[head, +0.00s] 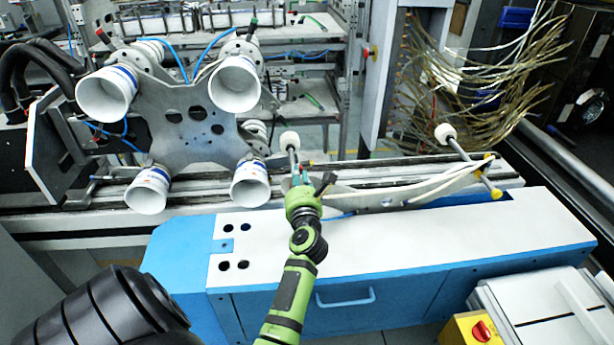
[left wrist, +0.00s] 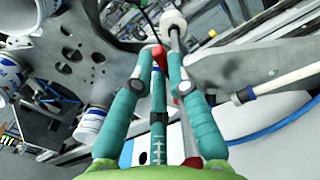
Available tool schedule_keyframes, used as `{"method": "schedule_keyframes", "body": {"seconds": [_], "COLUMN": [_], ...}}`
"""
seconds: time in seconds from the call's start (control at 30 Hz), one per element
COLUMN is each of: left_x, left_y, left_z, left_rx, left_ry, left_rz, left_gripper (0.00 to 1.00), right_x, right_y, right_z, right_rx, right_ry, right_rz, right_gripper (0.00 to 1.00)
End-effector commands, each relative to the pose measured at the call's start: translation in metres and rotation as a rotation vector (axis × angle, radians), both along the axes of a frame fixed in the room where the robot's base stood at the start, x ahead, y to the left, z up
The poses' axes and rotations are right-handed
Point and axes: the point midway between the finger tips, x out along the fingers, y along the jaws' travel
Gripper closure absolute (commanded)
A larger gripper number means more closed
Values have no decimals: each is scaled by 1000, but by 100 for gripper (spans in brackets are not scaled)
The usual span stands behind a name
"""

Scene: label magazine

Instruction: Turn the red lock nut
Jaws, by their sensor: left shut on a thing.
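The red lock nut (left wrist: 160,57) shows as a small red piece between the fingertips in the left wrist view. My left gripper (left wrist: 160,62) has teal fingers and is shut on it. A metal rod with a white knob (left wrist: 172,20) stands right beside the nut. In the head view the same white knob (head: 289,140) rises just beyond my left gripper (head: 299,172). My right gripper is not in view.
A metal plate (head: 180,128) with several white cups stands to the left. A second rod with a white knob (head: 445,133) leans at the right. A blue and white cabinet (head: 400,248) fills the front, with a red knob on a yellow box (head: 481,330) beside it.

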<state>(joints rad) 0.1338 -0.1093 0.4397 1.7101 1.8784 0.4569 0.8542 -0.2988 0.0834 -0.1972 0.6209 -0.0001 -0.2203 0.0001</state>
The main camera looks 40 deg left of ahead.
Motion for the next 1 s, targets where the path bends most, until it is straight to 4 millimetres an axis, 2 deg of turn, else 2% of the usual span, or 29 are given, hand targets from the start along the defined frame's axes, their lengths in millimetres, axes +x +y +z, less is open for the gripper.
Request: {"method": "schedule_keyframes", "body": {"seconds": [0.03, 0.2, 0.5, 0.97, 1.0], "left_x": [0, -5, -8, -9, -9], "left_y": [3, 7, 11, 11, 11], "left_z": [9, 10, 10, 10, 10], "left_rx": [-9, -70, -124, -131, -130], "left_ry": [-39, -113, -177, -187, -186], "left_rz": [-1, -2, -4, -4, -4], "left_gripper": [100, 100, 100, 100, 71], "right_x": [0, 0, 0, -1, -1], "right_y": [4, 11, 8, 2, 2], "right_z": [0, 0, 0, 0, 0], "right_rx": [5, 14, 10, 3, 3], "right_ry": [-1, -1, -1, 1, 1], "right_rz": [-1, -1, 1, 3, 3], "right_gripper": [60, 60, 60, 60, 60]}}
